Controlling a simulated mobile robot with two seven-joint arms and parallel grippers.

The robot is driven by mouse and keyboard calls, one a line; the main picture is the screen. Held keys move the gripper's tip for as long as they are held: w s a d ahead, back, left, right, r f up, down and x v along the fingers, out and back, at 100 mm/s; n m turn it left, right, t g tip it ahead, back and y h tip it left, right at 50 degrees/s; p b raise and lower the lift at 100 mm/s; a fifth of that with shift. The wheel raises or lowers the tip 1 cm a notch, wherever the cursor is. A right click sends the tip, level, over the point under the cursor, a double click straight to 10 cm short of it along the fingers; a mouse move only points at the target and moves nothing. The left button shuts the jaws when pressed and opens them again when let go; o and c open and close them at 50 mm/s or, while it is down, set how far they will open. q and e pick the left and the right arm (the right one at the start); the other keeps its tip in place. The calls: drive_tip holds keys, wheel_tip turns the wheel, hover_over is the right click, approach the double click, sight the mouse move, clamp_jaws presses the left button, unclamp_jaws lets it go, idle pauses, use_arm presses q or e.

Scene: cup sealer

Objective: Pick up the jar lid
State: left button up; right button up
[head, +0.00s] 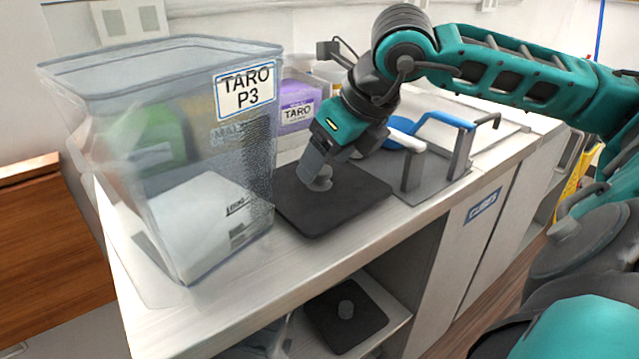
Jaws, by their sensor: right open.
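The jar lid (345,208) is a flat black square with a small grey knob (320,184) in its middle. It lies on the counter just right of the clear jar. My right gripper (326,168) points down over the lid, with its fingers right at the knob. Its jaws are open, and the fingers hide part of the knob. I cannot tell whether they touch it. My left gripper is not in view.
The large clear jar (110,85), labelled TARO P3, stands open at the left. A smaller purple-labelled TARO container (296,103) stands behind the lid. A blue-handled tool (440,120) and grey rack (462,155) are at right. A similar black lid (325,325) lies on the shelf below.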

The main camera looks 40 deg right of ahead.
drive_tip(key=shift+w+f, duration=0.25)
drive_tip(key=shift+f, duration=0.25)
drive_tip(key=shift+c, duration=0.2)
clamp_jaws()
